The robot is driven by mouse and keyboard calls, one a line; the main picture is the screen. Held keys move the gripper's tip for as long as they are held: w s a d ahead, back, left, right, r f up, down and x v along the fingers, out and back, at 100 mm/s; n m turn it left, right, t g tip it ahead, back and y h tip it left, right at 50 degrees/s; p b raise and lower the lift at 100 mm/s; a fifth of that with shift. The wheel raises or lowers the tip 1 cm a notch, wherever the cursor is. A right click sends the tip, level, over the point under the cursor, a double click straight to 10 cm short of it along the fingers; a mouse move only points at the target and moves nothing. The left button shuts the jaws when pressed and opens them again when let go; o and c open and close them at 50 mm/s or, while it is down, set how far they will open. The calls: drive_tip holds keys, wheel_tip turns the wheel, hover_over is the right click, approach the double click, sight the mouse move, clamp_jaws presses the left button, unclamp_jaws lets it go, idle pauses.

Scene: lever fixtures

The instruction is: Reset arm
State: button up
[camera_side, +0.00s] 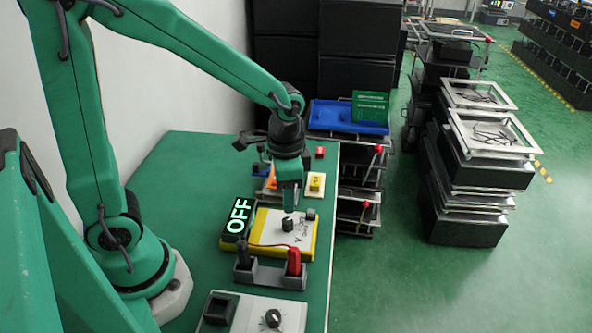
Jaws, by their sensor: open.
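My gripper (287,195) points down above the far part of the green table, at the far edge of a yellow-edged white box with a dark knob (289,224). Its jaws look open, and I see nothing held between them. A black sign reading OFF (237,219) stands at the left of that box. A grey holder (268,275) with a black probe (243,254) and a red probe (293,262) sits in front of the box. Small orange and yellow fixtures (316,184) lie behind the gripper, partly hidden by it.
A grey panel (252,316) with a knob and a dark socket lies at the near edge of the table (180,200). Stacked black equipment (470,180) stands on the floor to the right. The table's left side is clear.

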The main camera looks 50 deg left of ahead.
drive_tip(key=shift+r, duration=0.3)
drive_tip(key=shift+s+a+r, duration=0.1)
drive_tip(key=shift+a+r, duration=0.05)
drive_tip(key=shift+r, duration=0.25)
drive_tip(key=s+a+r+n+t, duration=0.2)
drive_tip(key=s+r+n, duration=0.1)
drive_tip(key=r, duration=0.3)
drive_tip(key=s+a+r+n+t, duration=0.2)
drive_tip(key=s+r+t, duration=0.1)
drive_tip(key=s+r, duration=0.2)
drive_tip(key=shift+s+a+r+n+t, duration=0.25)
drive_tip(key=shift+a+r+n+t, duration=0.05)
drive_tip(key=shift+a+r+n, duration=0.1)
idle(0.9)
